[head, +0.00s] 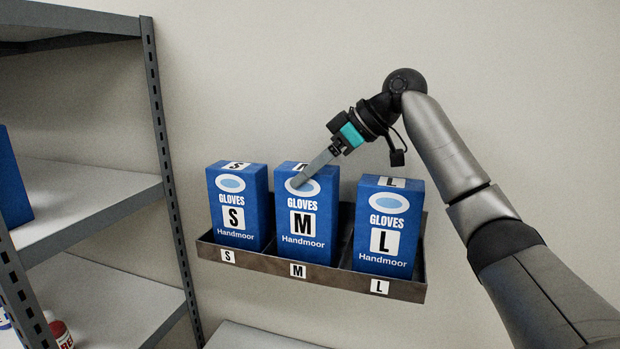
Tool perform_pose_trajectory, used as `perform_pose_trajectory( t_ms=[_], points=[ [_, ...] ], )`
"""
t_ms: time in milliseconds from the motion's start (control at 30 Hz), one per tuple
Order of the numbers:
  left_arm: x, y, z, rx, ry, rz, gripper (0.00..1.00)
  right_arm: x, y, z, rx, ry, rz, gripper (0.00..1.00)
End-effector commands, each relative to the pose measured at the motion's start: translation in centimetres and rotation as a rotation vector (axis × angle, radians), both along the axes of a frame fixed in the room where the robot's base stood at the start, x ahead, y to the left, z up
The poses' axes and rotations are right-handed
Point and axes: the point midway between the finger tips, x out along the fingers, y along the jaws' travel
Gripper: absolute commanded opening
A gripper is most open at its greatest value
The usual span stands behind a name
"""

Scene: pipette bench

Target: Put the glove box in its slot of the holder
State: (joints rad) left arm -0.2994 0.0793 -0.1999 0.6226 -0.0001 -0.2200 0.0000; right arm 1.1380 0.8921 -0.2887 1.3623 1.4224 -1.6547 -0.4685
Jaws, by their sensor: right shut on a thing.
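The holder (330,279) is a brown wall-mounted tray with slots labelled S, M and L along its front. The blue M glove box (303,241) stands upright in the middle, over the M label, its lower end behind the holder's front wall. I cannot tell whether its base touches the slot floor. My right gripper (299,181) reaches down from the upper right and is shut on the top of the M box. The S glove box (236,209) stands in the left slot and the L glove box (389,226) in the right slot. My left gripper is out of view.
A pale surface (250,338) lies below the holder. The wall above the boxes is clear.

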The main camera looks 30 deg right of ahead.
Motion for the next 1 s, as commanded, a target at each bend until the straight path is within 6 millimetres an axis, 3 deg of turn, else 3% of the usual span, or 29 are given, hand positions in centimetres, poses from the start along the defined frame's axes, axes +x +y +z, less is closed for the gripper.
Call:
perform_pose_trajectory(
  t_ms=[100, 467, 500, 700, 1000],
  points=[
    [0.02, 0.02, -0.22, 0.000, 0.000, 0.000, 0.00, -0.04, 0.01, -0.86, 0.000, -0.004, 0.001, 0.00],
    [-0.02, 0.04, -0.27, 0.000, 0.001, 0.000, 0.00, -0.02, 0.00, -1.13, 0.000, -0.004, 0.001, 0.00],
    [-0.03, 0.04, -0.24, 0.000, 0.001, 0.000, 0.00, -0.02, 0.00, -1.15, 0.000, -0.002, 0.000, 0.79],
    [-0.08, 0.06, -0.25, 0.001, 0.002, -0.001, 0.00, -0.02, -0.01, -1.15, -0.001, -0.001, 0.000, 1.00],
    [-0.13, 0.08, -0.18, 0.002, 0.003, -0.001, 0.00, -0.09, -0.09, -0.76, -0.001, -0.002, -0.001, 1.00]
  ],
)
